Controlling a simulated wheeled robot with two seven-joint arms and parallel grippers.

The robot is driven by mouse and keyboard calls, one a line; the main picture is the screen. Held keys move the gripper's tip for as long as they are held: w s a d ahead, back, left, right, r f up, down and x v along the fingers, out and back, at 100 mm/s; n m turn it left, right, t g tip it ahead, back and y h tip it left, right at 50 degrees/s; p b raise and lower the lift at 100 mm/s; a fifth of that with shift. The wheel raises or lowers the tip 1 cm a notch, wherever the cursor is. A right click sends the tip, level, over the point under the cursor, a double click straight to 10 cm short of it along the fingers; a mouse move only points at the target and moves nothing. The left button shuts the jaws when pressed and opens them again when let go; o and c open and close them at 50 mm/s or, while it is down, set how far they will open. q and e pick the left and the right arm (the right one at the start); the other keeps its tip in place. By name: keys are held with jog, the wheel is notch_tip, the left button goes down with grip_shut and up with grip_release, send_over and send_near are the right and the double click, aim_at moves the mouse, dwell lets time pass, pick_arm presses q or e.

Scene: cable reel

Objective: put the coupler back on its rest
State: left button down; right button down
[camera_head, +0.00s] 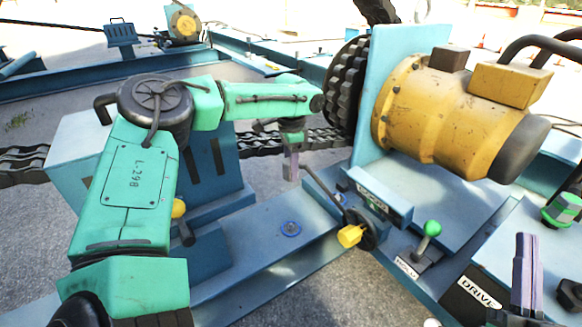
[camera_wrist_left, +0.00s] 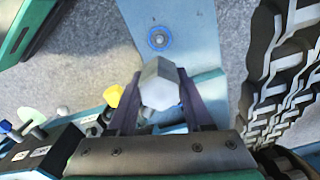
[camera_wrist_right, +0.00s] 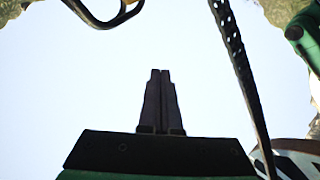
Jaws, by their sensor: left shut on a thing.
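My left gripper (camera_head: 291,172) hangs over the blue beam, left of the reel. In the left wrist view its fingers (camera_wrist_left: 162,105) are shut on a grey faceted piece, which looks like the coupler (camera_wrist_left: 160,84). In the head view the held piece is hard to make out. A blue ring fitting (camera_head: 290,228) sits on the beam, below the gripper and apart from it; it also shows in the left wrist view (camera_wrist_left: 159,38). I cannot tell whether it is the rest. My right gripper (camera_head: 527,268) points up at the lower right, shut and empty; its fingers touch in the right wrist view (camera_wrist_right: 160,100).
A crank with a yellow grip (camera_head: 350,236) and a lever with a green knob (camera_head: 432,229) stand right of the beam. The yellow motor (camera_head: 435,115) and chain-wrapped reel (camera_head: 347,85) stand behind. A panel marked DRIVE (camera_head: 478,292) is near the right gripper.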

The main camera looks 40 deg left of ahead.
pick_arm(q)
jog(key=shift+r+p, duration=0.25)
jog(key=shift+p, duration=0.05)
jog(key=shift+r, duration=0.15)
jog(key=shift+r+p, duration=0.25)
jog(key=shift+p, duration=0.25)
jog(key=shift+r, duration=0.1)
pick_arm(e)
jog(key=shift+s+a+f+m+g+h, duration=0.9)
jog(key=shift+f+g, duration=1.9)
jog(key=shift+f, duration=6.15)
pick_arm(q)
jog(key=shift+r+p, duration=0.25)
jog(key=shift+p, duration=0.25)
jog(key=shift+r, duration=0.2)
jog(key=shift+r+p, duration=0.2)
jog(key=shift+p, duration=0.35)
pick_arm(e)
jog(key=s+f+g+h, duration=0.1)
jog(key=s+f+g, duration=0.4)
jog(key=s+f, duration=0.6)
notch_tip(320, 180, down, 4)
jog(key=shift+a+r+g, duration=0.25)
jog(key=shift+a+g, duration=0.05)
jog(key=shift+a, duration=0.15)
pick_arm(q)
jog(key=shift+d, duration=0.1)
pick_arm(e)
jog(key=shift+d, duration=0.15)
